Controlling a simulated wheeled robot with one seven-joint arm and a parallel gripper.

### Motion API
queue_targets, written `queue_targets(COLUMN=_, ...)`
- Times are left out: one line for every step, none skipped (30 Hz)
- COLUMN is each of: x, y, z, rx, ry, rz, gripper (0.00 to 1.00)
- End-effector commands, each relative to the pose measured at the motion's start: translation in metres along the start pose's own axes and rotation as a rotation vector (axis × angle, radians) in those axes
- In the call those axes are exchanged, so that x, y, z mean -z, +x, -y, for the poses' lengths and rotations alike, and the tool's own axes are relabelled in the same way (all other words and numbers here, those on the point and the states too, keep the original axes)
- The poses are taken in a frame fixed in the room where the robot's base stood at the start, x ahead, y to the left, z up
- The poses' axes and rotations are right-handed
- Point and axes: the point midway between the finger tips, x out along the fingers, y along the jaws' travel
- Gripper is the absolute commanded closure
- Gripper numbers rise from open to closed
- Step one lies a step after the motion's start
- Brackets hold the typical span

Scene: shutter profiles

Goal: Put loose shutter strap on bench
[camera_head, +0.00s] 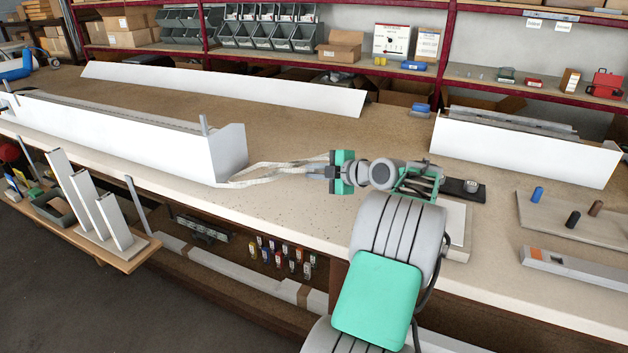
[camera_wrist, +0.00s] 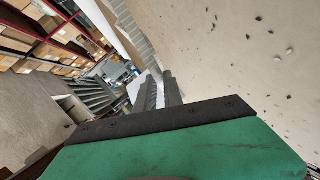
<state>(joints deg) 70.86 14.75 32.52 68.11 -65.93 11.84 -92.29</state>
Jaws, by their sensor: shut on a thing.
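The pale shutter strap (camera_head: 275,170) runs in two strands from the right end of the long white shutter box (camera_head: 130,130) to my gripper (camera_head: 326,172). My gripper is shut on the strap, beside the box's right end and over the bench (camera_head: 290,215). The strap hangs nearly level, close above the bench top; I cannot tell whether any of it touches. The speckled bench top (camera_wrist: 250,70) fills the right of that view.
A long white panel (camera_head: 220,88) lies behind the box. A second white box (camera_head: 525,150) and a pegged board (camera_head: 570,218) are at the right. Upright white profiles (camera_head: 85,205) stand on a lower shelf at the front left. The bench in front of my gripper is clear.

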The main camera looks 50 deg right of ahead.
Motion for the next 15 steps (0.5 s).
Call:
queue_targets(x=-0.003, y=0.003, z=0.009, rx=0.003, ry=0.006, rz=-0.001, gripper=1.00)
queue_targets(x=-0.005, y=0.005, z=0.014, rx=0.003, ry=0.006, rz=-0.001, gripper=1.00)
queue_targets(x=-0.007, y=0.007, z=0.020, rx=0.002, ry=0.006, rz=-0.001, gripper=1.00)
queue_targets(x=-0.009, y=0.009, z=0.023, rx=0.002, ry=0.006, rz=-0.001, gripper=1.00)
queue_targets(x=-0.010, y=0.010, z=0.025, rx=0.001, ry=0.004, rz=-0.001, gripper=1.00)
queue_targets(x=-0.010, y=0.010, z=0.026, rx=0.001, ry=0.002, rz=-0.001, gripper=1.00)
queue_targets(x=-0.010, y=0.010, z=0.026, rx=0.000, ry=0.001, rz=-0.001, gripper=1.00)
queue_targets(x=-0.010, y=0.010, z=0.026, rx=0.000, ry=0.001, rz=0.000, gripper=1.00)
queue_targets(x=-0.010, y=0.010, z=0.026, rx=0.001, ry=0.002, rz=-0.001, gripper=1.00)
queue_targets(x=-0.010, y=0.010, z=0.026, rx=0.001, ry=0.002, rz=-0.001, gripper=1.00)
queue_targets(x=-0.010, y=0.010, z=0.026, rx=0.001, ry=0.002, rz=-0.001, gripper=1.00)
queue_targets(x=-0.010, y=0.010, z=0.027, rx=0.001, ry=0.002, rz=-0.001, gripper=1.00)
queue_targets(x=-0.011, y=0.010, z=0.028, rx=0.001, ry=0.002, rz=-0.001, gripper=1.00)
queue_targets(x=-0.011, y=0.011, z=0.029, rx=0.001, ry=0.002, rz=-0.001, gripper=1.00)
queue_targets(x=-0.011, y=0.011, z=0.028, rx=0.001, ry=0.002, rz=0.000, gripper=0.87)
